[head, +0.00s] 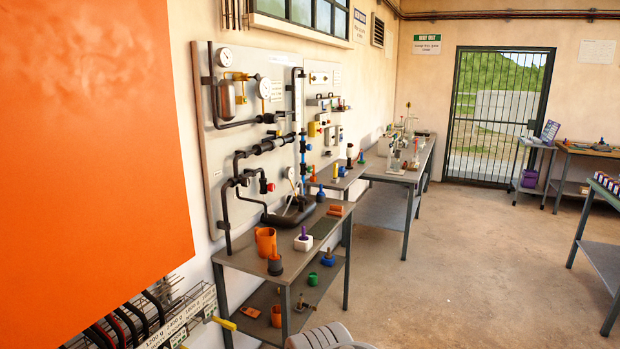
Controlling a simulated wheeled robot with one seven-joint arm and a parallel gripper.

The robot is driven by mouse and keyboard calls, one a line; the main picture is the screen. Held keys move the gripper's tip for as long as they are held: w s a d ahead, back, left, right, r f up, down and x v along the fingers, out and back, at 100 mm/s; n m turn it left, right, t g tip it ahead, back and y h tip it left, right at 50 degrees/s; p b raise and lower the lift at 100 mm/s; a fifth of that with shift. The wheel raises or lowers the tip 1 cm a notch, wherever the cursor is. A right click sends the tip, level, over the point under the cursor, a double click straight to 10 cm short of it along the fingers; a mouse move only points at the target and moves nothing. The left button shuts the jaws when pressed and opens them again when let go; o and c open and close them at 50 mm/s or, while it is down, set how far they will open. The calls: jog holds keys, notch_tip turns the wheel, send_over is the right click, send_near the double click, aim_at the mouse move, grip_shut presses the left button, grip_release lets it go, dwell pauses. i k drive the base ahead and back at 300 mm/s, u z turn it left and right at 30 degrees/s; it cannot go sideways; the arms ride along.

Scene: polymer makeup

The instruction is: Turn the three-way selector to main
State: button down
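I cannot make out for sure which fitting is the three-way selector, and I can read no "main" mark. A pale wall panel (215,165) carries dark pipes, gauges, valves and small coloured handles. At the lower left, a yellow bar (223,323) sticks out beside labels (180,322) and dark cables. My gripper is not in view; a grey ribbed shape at the bottom edge may be part of my arm.
A large orange surface (90,130) blocks the near left. A grey two-shelf bench (240,262) holds an orange cup (266,241) and several small parts. More benches stand behind and at right. The concrete floor (470,270) is clear towards the barred door (498,115).

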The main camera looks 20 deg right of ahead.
aim_at(245, 181)
jog(key=z, duration=1.15)
jog(key=i, duration=2.35)
jog(key=u, duration=3.1)
